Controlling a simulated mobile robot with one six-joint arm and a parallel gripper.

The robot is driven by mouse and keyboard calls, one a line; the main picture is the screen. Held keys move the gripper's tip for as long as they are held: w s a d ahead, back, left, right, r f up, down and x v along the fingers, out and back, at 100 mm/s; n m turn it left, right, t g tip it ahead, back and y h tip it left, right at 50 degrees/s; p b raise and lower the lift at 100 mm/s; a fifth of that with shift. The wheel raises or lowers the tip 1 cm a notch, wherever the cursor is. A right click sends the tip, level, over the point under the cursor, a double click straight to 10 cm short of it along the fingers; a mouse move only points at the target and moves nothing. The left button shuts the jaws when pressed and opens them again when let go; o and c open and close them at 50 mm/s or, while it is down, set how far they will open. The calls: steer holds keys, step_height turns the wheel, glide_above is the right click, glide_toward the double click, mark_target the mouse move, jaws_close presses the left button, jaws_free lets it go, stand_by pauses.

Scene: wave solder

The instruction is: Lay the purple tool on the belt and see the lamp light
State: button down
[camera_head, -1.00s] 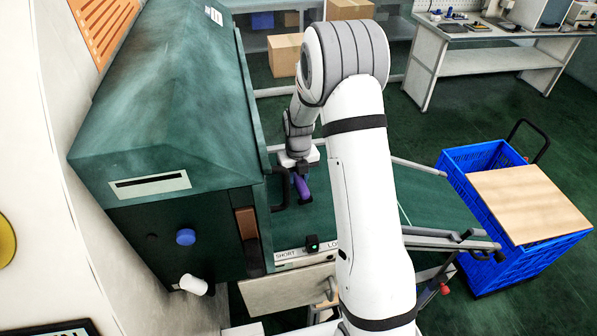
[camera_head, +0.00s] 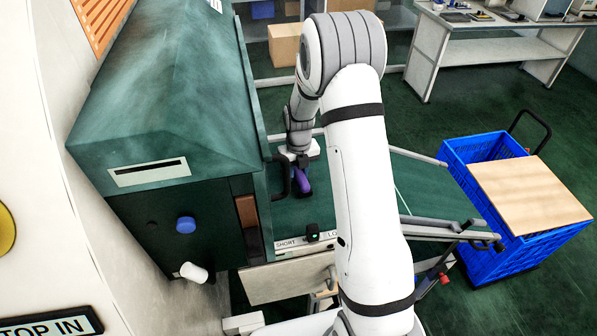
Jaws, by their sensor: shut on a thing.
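The purple tool (camera_head: 303,182) shows just below my gripper (camera_head: 300,165), over the green belt (camera_head: 316,211). My gripper is shut on the tool. The tool looks close to the belt, but I cannot tell whether it touches. A small black box with a green light (camera_head: 312,232) stands at the belt's near edge, by the labels that read SHORT and LO; it may be the lamp. My white arm hides part of the belt and of the labels.
The large green machine (camera_head: 165,110) stands to the left of the belt, with a dark handle (camera_head: 279,178) close to my gripper. A blue crate cart (camera_head: 500,230) with a wooden board (camera_head: 530,197) stands at the right. A workbench (camera_head: 490,40) is at the back right.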

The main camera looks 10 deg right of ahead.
steer(key=shift+f, duration=0.3)
steer(key=c, duration=1)
jaws_free()
step_height(320, 180, up, 8)
steer(key=shift+f+b, duration=0.1)
steer(key=shift+b, duration=0.55)
